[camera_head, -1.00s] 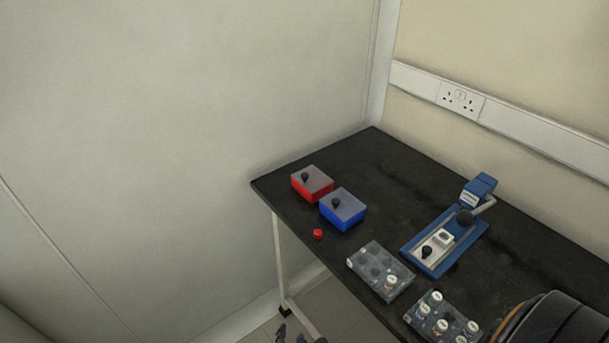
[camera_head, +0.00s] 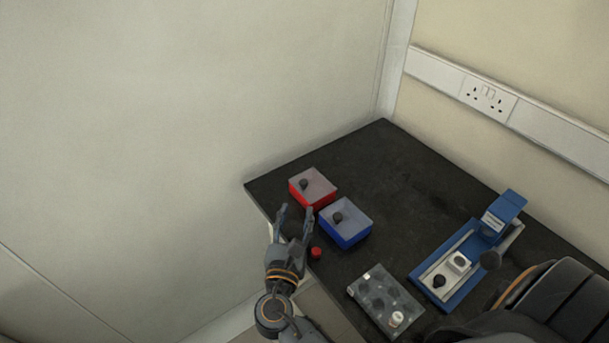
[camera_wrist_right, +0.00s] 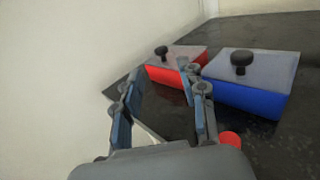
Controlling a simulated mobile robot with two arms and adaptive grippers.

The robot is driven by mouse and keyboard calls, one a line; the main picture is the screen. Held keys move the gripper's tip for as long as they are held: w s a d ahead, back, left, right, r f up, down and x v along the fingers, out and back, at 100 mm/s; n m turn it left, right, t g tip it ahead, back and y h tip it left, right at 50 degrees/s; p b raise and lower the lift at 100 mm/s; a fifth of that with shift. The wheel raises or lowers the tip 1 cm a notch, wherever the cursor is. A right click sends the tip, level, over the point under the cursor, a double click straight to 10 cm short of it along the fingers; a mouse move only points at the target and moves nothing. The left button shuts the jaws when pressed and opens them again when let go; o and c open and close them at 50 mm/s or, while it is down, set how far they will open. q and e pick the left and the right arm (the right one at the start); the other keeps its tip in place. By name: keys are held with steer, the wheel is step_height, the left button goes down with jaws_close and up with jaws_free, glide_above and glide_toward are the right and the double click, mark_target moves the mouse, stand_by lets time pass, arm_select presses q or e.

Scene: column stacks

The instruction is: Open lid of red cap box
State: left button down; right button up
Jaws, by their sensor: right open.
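The red cap box (camera_head: 312,189) stands near the far left corner of the black table. Its grey lid (camera_head: 318,182) with a black knob (camera_head: 304,184) lies closed on top. It also shows in the right wrist view (camera_wrist_right: 172,76), partly behind a finger. My right gripper (camera_head: 295,210) is open and empty at the table's left edge, just in front of the red box and apart from it. In the right wrist view its fingers (camera_wrist_right: 152,92) are spread, with the knob beyond them. My left gripper is not in view.
A blue box (camera_head: 345,236) with a knobbed lid stands right beside the red box. A loose red cap (camera_head: 316,253) lies close to the right gripper. A clear rack (camera_head: 373,316) and a blue press device (camera_head: 445,285) stand farther right. The table behind the boxes is clear.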

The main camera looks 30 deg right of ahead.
mark_target(303, 185)
steer(key=x, duration=0.4)
steer(key=shift+r, duration=0.1)
steer(key=shift+p+x, duration=0.35)
steer(key=shift+x, duration=0.7)
steer(key=x, duration=0.4)
steer(key=shift+w+d+f, duration=0.2)
steer(key=shift+w, duration=0.05)
steer(key=shift+w+d, duration=0.1)
steer(key=shift+w, duration=0.05)
steer(key=shift+c, duration=0.8)
steer(key=c, duration=0.7)
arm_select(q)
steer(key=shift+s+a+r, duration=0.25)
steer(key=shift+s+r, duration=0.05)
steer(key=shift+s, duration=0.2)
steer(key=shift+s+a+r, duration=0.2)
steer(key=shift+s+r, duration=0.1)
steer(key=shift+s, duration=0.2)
